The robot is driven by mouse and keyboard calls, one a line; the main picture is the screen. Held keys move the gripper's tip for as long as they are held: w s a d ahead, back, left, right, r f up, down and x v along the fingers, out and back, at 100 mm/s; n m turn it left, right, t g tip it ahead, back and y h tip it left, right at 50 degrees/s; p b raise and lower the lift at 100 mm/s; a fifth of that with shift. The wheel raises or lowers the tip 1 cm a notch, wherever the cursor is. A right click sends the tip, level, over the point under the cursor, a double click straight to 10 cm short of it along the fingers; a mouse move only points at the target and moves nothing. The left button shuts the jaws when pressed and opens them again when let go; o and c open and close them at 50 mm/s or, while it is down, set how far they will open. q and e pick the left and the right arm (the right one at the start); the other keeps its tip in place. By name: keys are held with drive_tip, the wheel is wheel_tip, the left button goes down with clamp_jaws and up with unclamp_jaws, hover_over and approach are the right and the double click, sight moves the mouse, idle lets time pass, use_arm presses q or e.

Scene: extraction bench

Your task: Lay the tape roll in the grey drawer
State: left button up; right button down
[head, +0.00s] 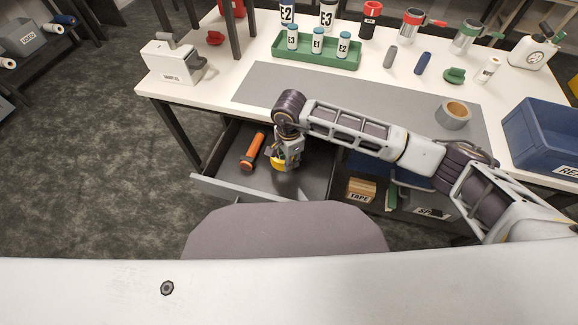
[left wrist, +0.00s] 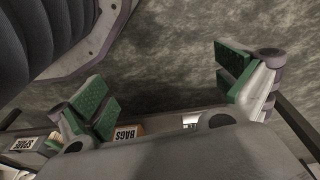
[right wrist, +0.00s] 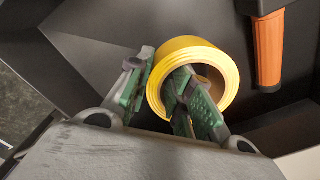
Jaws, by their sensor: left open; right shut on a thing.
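The grey drawer (head: 222,187) is pulled open under the bench. A yellow tape roll (head: 278,163) is in my right gripper (head: 286,157), over the inside of the drawer. In the right wrist view, one finger of the right gripper (right wrist: 165,82) is inside the ring and the other is outside, shut on the wall of the yellow tape roll (right wrist: 192,45). I cannot tell whether the roll touches the drawer floor. My left gripper (left wrist: 168,90) is open and empty in the left wrist view, and is not visible in the head view.
An orange-handled tool (head: 252,151) lies in the drawer, left of the gripper. A blue bin (head: 545,135) stands at the right.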

drive_tip(key=shift+f, duration=0.4)
wheel_tip(320, 180, down, 3)
drive_tip(key=shift+r+b, duration=0.1)
drive_tip(key=shift+b, duration=0.2)
drive_tip(key=shift+f, duration=0.45)
use_arm(q)
drive_tip(key=shift+w+d+r, duration=0.1)
drive_tip(key=shift+d+r, duration=0.05)
drive_tip(key=shift+r, duration=0.4)
drive_tip(key=shift+w+d+r, duration=0.1)
drive_tip(key=shift+r, duration=0.45)
drive_tip(key=shift+s+f, duration=0.15)
drive_tip(key=shift+r, duration=0.2)
use_arm(e)
drive_tip(key=shift+f, duration=0.15)
drive_tip(key=c, duration=1.3)
unclamp_jaws()
use_arm(q)
drive_tip(key=shift+w+d+r, duration=0.1)
drive_tip(key=shift+w+r, duration=0.1)
drive_tip(key=shift+r, duration=0.05)
